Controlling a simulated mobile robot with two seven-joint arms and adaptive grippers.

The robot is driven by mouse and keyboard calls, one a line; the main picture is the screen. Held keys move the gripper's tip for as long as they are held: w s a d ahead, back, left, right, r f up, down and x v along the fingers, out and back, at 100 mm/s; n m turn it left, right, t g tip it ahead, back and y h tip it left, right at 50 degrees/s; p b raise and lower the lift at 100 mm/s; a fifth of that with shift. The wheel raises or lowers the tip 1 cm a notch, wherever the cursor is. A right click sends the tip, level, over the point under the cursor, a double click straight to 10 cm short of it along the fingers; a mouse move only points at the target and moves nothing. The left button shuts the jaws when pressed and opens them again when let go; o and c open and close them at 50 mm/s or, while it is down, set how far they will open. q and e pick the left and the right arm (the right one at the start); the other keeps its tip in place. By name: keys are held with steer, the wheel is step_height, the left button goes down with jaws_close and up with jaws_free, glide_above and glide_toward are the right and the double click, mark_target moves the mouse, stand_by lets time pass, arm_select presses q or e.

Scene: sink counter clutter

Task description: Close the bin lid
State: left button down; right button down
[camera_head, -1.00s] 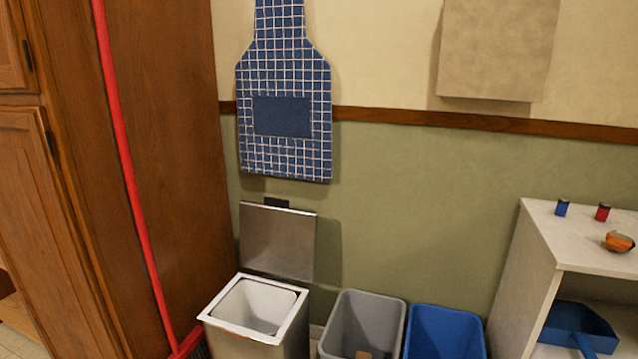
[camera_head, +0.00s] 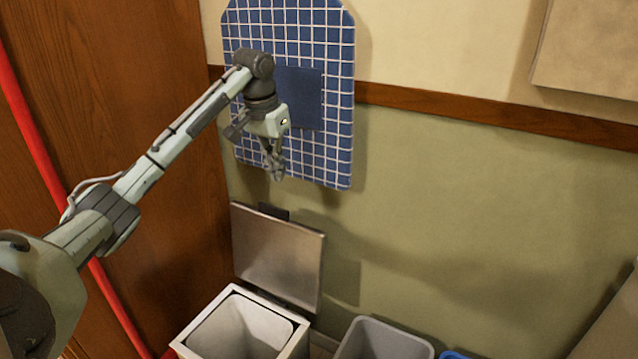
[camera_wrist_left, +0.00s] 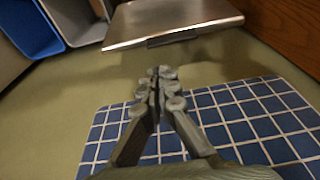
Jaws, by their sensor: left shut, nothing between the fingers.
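The bin (camera_head: 296,346) has a white rim and an open, empty-looking inside. Its metal lid (camera_head: 282,258) stands raised at the back, close to the green wall. The lid also shows at the top of the left wrist view (camera_wrist_left: 172,20). My left gripper (camera_head: 276,174) is shut and empty. It hangs in front of the blue checked apron, above the lid's upper edge and apart from it. In the left wrist view the closed fingers (camera_wrist_left: 158,80) point toward the lid with a gap between. My right gripper is in no view.
A grey bin (camera_head: 378,342) and a blue bin (camera_head: 455,355) stand to the right of the lidded bin. The blue checked apron (camera_head: 318,150) hangs on the wall. A red broom handle (camera_head: 118,310) leans by the wooden cabinet (camera_head: 170,225) at left.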

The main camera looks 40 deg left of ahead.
arm_select(q)
step_height(320, 180, down, 9)
steer(key=w, duration=0.2)
stand_by(0.5)
steer(key=shift+a+f, duration=0.1)
steer(key=shift+a, duration=0.1)
